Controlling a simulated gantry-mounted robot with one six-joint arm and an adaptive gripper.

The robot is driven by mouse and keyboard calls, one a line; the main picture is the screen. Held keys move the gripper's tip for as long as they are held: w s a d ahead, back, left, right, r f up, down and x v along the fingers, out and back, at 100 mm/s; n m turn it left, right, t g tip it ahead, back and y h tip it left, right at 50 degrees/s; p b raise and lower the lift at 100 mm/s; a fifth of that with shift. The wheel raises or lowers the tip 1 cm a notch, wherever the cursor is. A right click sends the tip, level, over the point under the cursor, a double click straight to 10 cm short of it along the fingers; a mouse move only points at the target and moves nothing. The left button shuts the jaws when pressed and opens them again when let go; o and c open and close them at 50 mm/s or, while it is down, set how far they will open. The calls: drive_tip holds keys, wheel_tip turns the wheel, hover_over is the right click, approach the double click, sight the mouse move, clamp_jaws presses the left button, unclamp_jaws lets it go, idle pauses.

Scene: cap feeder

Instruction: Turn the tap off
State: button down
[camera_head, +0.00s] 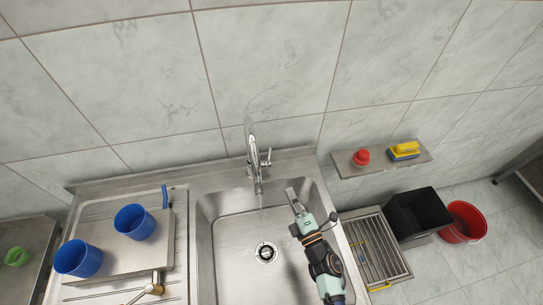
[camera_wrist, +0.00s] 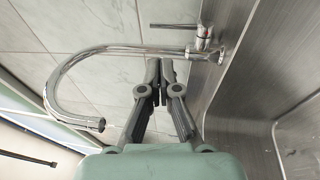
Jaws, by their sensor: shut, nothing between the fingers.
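The chrome tap (camera_head: 252,155) stands at the back edge of the sink, with its spout curving over the basin. Its lever (camera_head: 267,158) is on the right side of the tap body. A faint thin line below the spout looks like running water. In the wrist view the tap's curved spout (camera_wrist: 75,62) reaches left, and the lever (camera_wrist: 172,26) sticks out above the pipe. My gripper (camera_head: 291,191) is over the right part of the basin, right of and in front of the tap. In the wrist view its fingers (camera_wrist: 161,66) are shut, empty and apart from the lever.
The steel sink basin (camera_head: 228,262) has a drain (camera_head: 266,252) in it. Blue cups (camera_head: 135,222) stand on a tray at the left. A wall shelf (camera_head: 378,160) holds a red item and a sponge. A black bin (camera_head: 420,212) and red bucket (camera_head: 463,222) stand right.

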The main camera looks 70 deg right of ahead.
sight(270, 153)
drive_tip(key=b+x, duration=0.1)
drive_tip(key=x, duration=1.2)
drive_tip(key=shift+w+d, duration=0.2)
drive_tip(key=shift+r, duration=0.1)
